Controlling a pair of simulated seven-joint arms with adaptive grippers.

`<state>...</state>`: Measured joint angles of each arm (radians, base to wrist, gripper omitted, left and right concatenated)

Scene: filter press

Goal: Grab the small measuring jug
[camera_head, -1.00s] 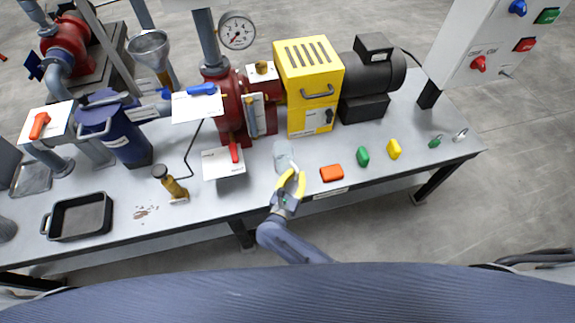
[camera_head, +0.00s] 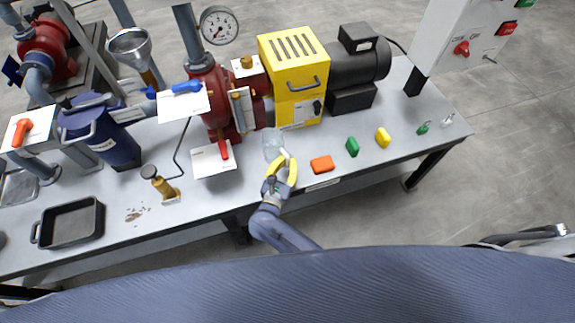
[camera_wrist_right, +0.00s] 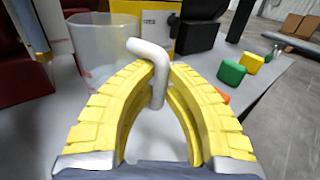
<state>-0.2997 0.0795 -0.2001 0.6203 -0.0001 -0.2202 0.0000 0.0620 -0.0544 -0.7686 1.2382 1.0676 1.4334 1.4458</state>
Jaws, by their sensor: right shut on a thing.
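The small measuring jug (camera_head: 272,141) is a clear cup near the front of the bench, in front of the red pump. In the right wrist view the jug (camera_wrist_right: 103,52) stands upright at upper left, with its white handle (camera_wrist_right: 158,75) reaching between the yellow fingers. My right gripper (camera_head: 288,160) is shut on the handle, its fingertips (camera_wrist_right: 160,68) on either side of it. I cannot tell whether the jug's base touches the bench. My left gripper is not in view.
An orange block (camera_head: 321,164), a green block (camera_head: 352,146) and a yellow block (camera_head: 383,137) lie to the right of the jug. The yellow housing (camera_head: 294,80) stands behind. A white plate with a red lever (camera_head: 223,150) is close on the left.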

